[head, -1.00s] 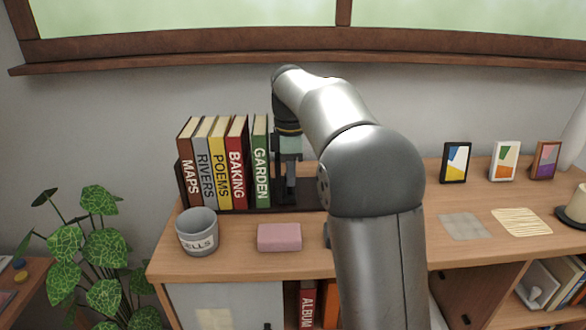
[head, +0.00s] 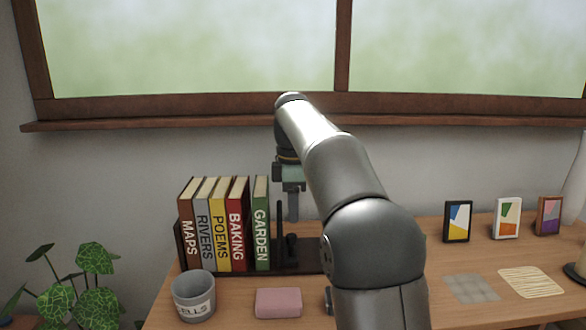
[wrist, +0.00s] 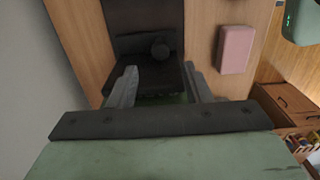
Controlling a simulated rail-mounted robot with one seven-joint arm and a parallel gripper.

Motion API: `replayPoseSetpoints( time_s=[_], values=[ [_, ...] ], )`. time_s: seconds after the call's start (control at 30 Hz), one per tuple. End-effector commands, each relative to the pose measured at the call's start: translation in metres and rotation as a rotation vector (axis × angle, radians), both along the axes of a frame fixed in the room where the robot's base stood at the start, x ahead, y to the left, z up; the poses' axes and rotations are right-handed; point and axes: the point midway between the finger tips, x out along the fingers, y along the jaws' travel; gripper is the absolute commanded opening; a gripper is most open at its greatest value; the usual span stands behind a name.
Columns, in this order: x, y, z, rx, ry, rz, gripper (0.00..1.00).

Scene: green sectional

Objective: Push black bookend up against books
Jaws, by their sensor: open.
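The black bookend (head: 280,235) stands upright on a dark base, just right of the green GARDEN book (head: 261,225). A narrow gap shows between them in the head view. A dark knob (head: 291,244) stands at the bookend's right; it also shows in the wrist view (wrist: 160,49). My gripper (head: 293,217) is above the knob, beside the bookend's upper part, fingers pointing down. In the wrist view my gripper (wrist: 160,70) has its fingers spread with nothing held between them. Contact with the bookend cannot be told.
The MAPS (head: 189,240), RIVERS, POEMS and BAKING (head: 236,225) books stand left of GARDEN, with a small gap before it. A grey cup (head: 194,298) and pink block (head: 278,302) sit in front. Picture frames (head: 457,222) stand at the right. A window is behind.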

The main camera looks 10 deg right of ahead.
Motion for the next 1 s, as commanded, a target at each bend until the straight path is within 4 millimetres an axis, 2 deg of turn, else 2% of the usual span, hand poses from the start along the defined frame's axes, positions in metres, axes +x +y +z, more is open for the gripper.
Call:
replayPoseSetpoints(
  time_s=[0.03, 0.2, 0.4, 0.6, 0.83, 0.87, 1.0],
  values=[
    [0.001, 0.000, 0.015, 0.000, -0.004, 0.000, 0.45],
    [0.001, 0.000, 0.057, 0.001, -0.002, 0.001, 0.45],
    [0.001, 0.000, 0.089, 0.000, -0.001, 0.000, 0.45],
    [0.000, 0.000, 0.099, 0.000, 0.000, 0.000, 0.45],
    [0.000, 0.000, 0.099, 0.000, 0.001, 0.000, 0.45],
    [0.000, 0.000, 0.099, 0.000, 0.001, 0.000, 0.42],
    [-0.005, -0.010, 0.086, 0.032, -0.015, -0.090, 0.03]
  ],
)
